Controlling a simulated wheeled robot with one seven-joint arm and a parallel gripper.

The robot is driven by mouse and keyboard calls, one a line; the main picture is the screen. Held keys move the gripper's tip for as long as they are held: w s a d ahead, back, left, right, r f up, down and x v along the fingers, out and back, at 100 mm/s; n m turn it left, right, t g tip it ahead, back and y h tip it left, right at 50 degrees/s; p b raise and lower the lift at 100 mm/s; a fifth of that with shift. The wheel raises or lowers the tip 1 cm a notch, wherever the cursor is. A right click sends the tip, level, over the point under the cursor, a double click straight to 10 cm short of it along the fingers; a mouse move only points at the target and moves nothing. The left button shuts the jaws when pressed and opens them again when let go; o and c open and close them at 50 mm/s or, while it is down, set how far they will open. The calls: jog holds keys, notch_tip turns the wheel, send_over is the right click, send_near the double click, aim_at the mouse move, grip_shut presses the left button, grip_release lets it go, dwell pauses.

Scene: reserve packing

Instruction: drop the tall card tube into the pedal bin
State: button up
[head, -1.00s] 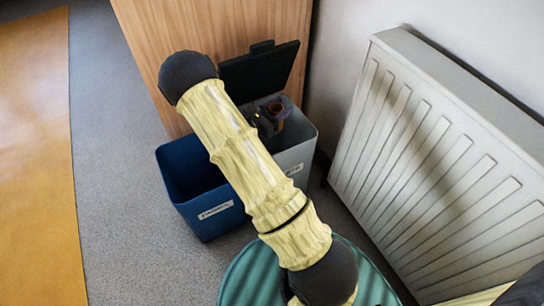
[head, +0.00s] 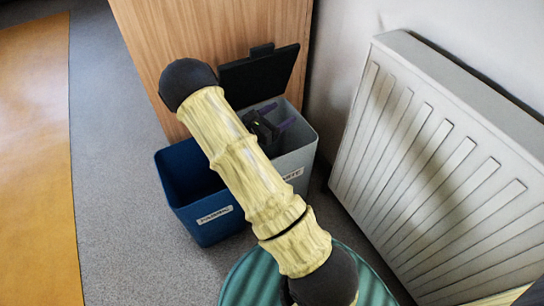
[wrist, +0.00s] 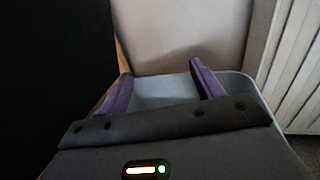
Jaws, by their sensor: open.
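The grey pedal bin (head: 302,155) stands against the wooden panel with its dark lid (head: 258,75) raised; a partly covered label is on its front. My gripper (head: 279,116) is at the bin's mouth, partly hidden behind my arm. In the wrist view my gripper's purple fingers (wrist: 161,70) are spread apart with nothing between them, and the bin's pale inner wall (wrist: 160,92) shows beyond. I see no card tube in either view now; the bin's floor is hidden.
A blue open bin (head: 205,215) with a label stands directly left of the pedal bin. A white radiator (head: 440,170) is on the right. The wooden panel (head: 205,35) rises behind. Grey floor (head: 115,150) on the left is clear.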

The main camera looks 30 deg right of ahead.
jog(key=p+v, duration=0.6)
jog(key=v, duration=1.1)
jog(key=shift+p, duration=0.35)
jog(key=shift+w+r, duration=0.1)
jog(key=shift+r, duration=0.05)
